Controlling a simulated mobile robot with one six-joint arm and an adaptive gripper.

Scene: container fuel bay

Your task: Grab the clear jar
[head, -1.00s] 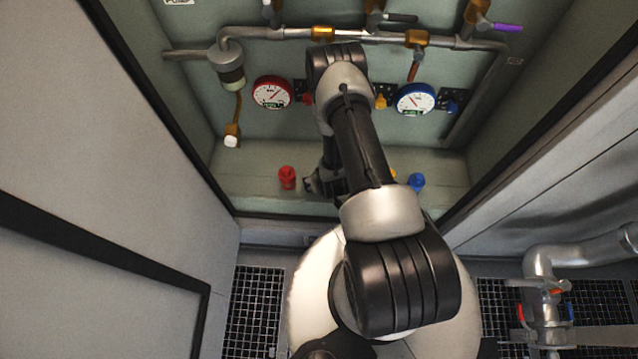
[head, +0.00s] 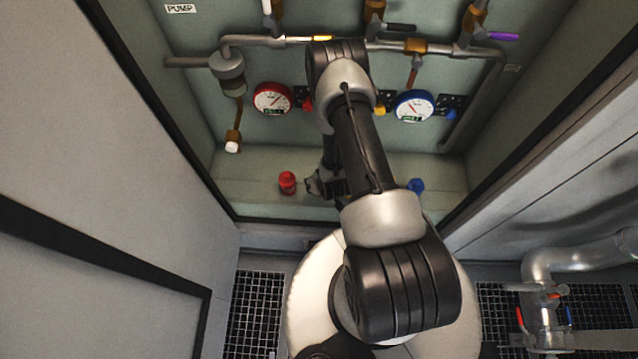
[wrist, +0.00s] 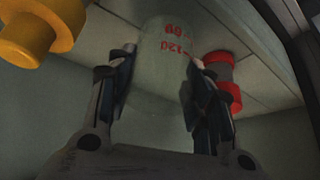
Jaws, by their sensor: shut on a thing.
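The clear jar (wrist: 165,38), pale and see-through with red printed numbers, stands out in the wrist view between the two fingers of my gripper (wrist: 163,62). The fingers press on its sides, one on the left and one on the right. In the head view my gripper (head: 322,184) is low over the cabinet's bottom shelf, partly behind my arm. The jar cannot be made out there.
A red-capped container (head: 287,183) is close to the left of my gripper and also shows in the wrist view (wrist: 222,75). A blue container (head: 416,186) stands to the right. A yellow object (wrist: 38,38) is near the left finger. Gauges (head: 272,98) and pipes line the back wall.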

